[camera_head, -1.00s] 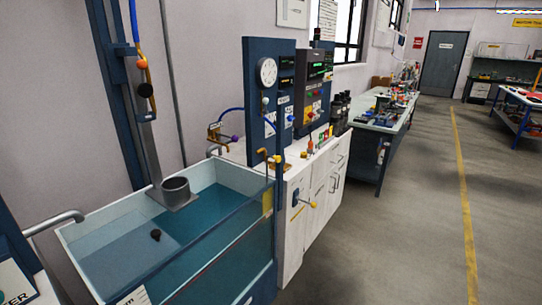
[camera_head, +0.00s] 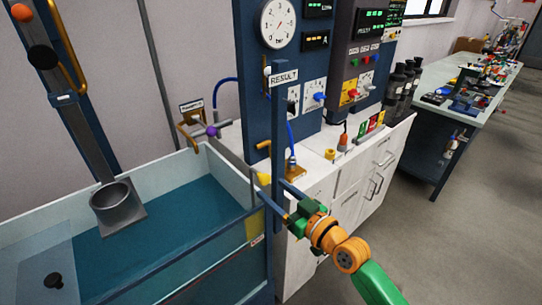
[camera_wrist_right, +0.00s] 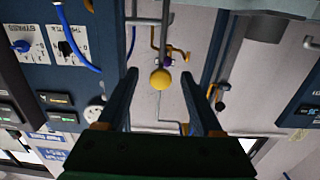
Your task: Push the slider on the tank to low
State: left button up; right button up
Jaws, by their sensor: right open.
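The tank (camera_head: 222,172) is an open, glass-sided basin of blue water at the left in the head view. A dark blue upright post (camera_head: 278,130) stands at its right end. A yellow knob (camera_head: 264,180) sits beside the post's lower part. My right gripper (camera_head: 276,197) is open, its fingers pointing toward the post and knob. In the right wrist view, the round yellow knob (camera_wrist_right: 160,80) appears between the two fingertips; I cannot tell whether they touch it. I cannot make out a "low" mark. My left gripper is not in view.
A panel with a round gauge (camera_head: 277,22) stands behind the post. A white cabinet (camera_head: 345,205) is right of the tank, with a purple-knobbed valve (camera_head: 211,131) behind. A grey cup (camera_head: 116,205) hangs over the water. Open floor (camera_head: 465,240) lies at the right.

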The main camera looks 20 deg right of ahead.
aim_at(257, 172)
jog(key=shift+w+d+r, duration=0.25)
jog(key=shift+w+r, duration=0.05)
jog(key=shift+r, duration=0.15)
jog(key=x, duration=0.4)
jog(key=a+x, duration=0.1)
jog(key=x, duration=0.1)
jog(key=shift+w+a+r, duration=0.1)
jog(key=shift+a+r, duration=0.05)
jog(key=shift+r, duration=0.2)
jog(key=shift+w, duration=0.2)
jog(key=shift+s, duration=0.1)
jog(key=shift+c, duration=1.1)
grip_shut()
